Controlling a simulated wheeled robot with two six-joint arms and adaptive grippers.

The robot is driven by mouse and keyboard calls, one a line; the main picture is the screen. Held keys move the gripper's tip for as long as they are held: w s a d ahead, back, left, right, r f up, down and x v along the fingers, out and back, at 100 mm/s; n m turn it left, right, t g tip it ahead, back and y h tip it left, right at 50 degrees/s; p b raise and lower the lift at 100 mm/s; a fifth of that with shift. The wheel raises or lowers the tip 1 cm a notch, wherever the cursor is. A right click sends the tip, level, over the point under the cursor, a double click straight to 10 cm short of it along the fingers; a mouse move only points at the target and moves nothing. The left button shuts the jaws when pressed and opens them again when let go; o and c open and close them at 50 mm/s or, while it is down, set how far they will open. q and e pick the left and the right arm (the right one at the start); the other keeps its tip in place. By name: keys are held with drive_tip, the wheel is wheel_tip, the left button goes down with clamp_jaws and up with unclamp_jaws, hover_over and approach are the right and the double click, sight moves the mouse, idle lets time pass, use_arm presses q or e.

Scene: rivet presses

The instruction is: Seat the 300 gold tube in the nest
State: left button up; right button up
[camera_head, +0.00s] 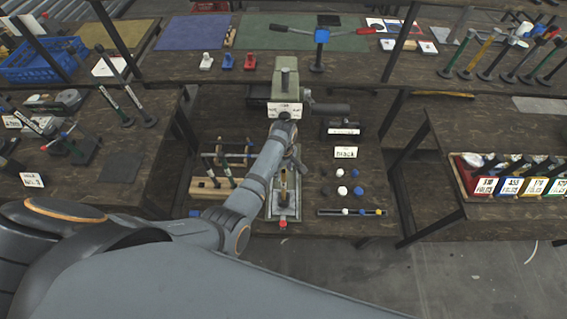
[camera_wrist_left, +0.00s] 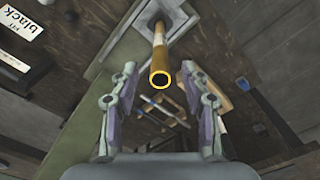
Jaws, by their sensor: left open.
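The gold tube (camera_head: 284,181) stands upright on the metal plate of the press, in the middle of the head view. In the left wrist view the gold tube (camera_wrist_left: 160,56) rises from a round seat on a light square plate (camera_wrist_left: 146,22), its open end facing the camera. I cannot tell how deep it sits in the nest. My left gripper (camera_wrist_left: 162,80) is open and empty, its fingers either side of the tube's end in the picture, not touching it. In the head view my left gripper (camera_head: 292,161) is by the tube, partly hidden by its wrist.
The press head (camera_head: 286,80) stands behind the tube. A bin (camera_head: 465,178) with numbered labels sits on the right table.

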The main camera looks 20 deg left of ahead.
use_arm(q)
wheel_tip(320, 180, up, 7)
idle(0.8)
